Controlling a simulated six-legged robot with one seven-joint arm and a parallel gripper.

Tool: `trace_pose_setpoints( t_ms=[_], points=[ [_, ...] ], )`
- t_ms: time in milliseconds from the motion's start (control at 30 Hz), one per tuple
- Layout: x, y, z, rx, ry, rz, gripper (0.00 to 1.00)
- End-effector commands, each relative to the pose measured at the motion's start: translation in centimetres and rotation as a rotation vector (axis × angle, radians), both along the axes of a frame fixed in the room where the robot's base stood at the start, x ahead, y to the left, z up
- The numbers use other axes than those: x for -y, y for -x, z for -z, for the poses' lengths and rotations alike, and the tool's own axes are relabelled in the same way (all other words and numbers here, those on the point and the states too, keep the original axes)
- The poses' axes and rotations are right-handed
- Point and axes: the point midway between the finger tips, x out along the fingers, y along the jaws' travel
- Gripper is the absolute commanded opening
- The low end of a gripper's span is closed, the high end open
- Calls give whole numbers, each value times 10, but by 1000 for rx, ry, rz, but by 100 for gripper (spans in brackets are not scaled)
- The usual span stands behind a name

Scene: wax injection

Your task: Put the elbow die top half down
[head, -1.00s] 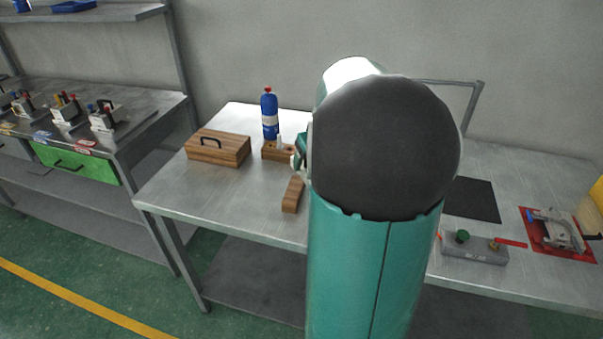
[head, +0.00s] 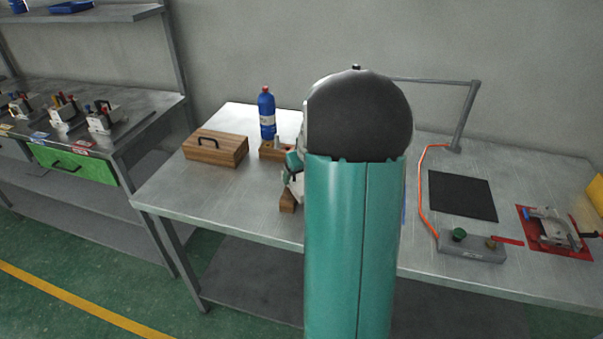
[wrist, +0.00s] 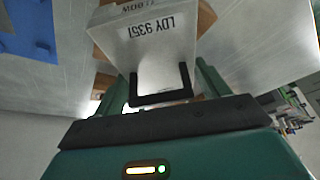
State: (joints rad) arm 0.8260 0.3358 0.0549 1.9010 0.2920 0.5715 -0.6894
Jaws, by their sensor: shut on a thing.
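In the head view a small pale part of the die half (head: 297,186) shows just above a wooden block (head: 287,202). The same wood shows behind the die in the wrist view (wrist: 206,18). Whether the die touches the wood I cannot tell. My arm hides most of this spot in the head view.
A wooden box with a black handle (head: 215,147), a blue bottle (head: 267,112) and a small wooden rack (head: 270,150) stand left of my arm. At right lie a black mat (head: 462,196), a grey control box (head: 470,246) and a clamp on a red plate (head: 553,230).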

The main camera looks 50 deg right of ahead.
Motion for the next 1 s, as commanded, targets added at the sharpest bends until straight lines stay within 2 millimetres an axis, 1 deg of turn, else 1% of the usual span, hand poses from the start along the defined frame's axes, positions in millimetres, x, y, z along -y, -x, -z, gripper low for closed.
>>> trace_pose_setpoints(
  t_ms=[600,633,700,733,1000],
  points=[
    [1,0,11,2,2,-1,26],
    [0,0,12,0,0,0,80],
    [0,0,12,0,0,0,94],
    [0,0,12,0,0,0,96],
    [0,0,11,0,0,0,96]
  ],
)
